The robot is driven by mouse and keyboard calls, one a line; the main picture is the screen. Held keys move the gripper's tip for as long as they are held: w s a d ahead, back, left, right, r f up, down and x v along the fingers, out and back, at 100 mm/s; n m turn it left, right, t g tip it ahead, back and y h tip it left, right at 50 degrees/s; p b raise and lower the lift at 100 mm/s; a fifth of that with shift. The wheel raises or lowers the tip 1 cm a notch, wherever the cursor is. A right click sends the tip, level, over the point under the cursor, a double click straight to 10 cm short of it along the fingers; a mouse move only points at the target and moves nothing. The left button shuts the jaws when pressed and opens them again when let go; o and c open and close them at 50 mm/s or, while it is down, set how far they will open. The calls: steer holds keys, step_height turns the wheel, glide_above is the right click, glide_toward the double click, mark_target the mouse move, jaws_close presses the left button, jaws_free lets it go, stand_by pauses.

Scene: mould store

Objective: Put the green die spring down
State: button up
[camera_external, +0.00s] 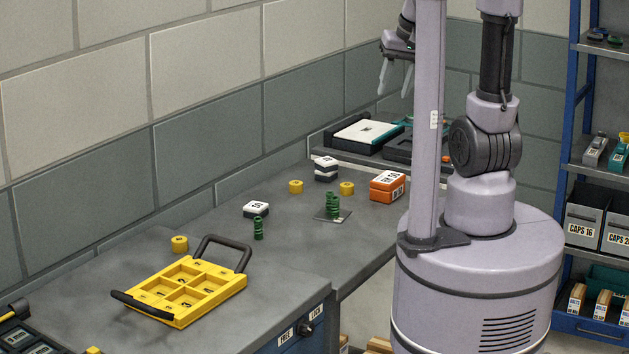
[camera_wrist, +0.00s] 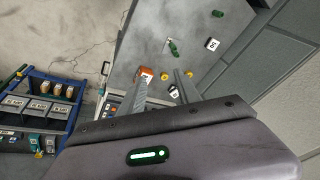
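Two green coil springs stand upright on the grey bench (camera_external: 290,258). The thicker one (camera_external: 333,205) stands on or beside a small grey plate (camera_external: 341,217). The thinner one (camera_external: 258,229) stands further left, next to a block with a white top. In the wrist view the springs show as green shapes, one near the plate (camera_wrist: 173,47) and one near the top edge (camera_wrist: 217,14). I cannot tell which one the task names. My gripper (camera_external: 397,80) is raised high above the far end of the bench. Its fingers are apart with nothing between them, also in the wrist view (camera_wrist: 162,82).
A yellow tray with black handles (camera_external: 175,308) lies at the front left. Yellow cylinders (camera_external: 296,186), black-and-white blocks (camera_external: 256,209) and orange blocks (camera_external: 387,187) stand around the springs. A white-topped case (camera_external: 366,131) lies at the back. Shelves (camera_external: 593,168) stand at the right.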

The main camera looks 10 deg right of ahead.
steer(key=s+d+m+t, duration=0.2)
steer(key=s+m, duration=0.1)
steer(key=s, duration=0.8)
steer(key=shift+d+r+m, duration=0.25)
steer(key=shift+m, duration=0.15)
steer(key=shift+f, duration=0.1)
step_height(320, 180, down, 9)
steer(key=b, duration=0.9)
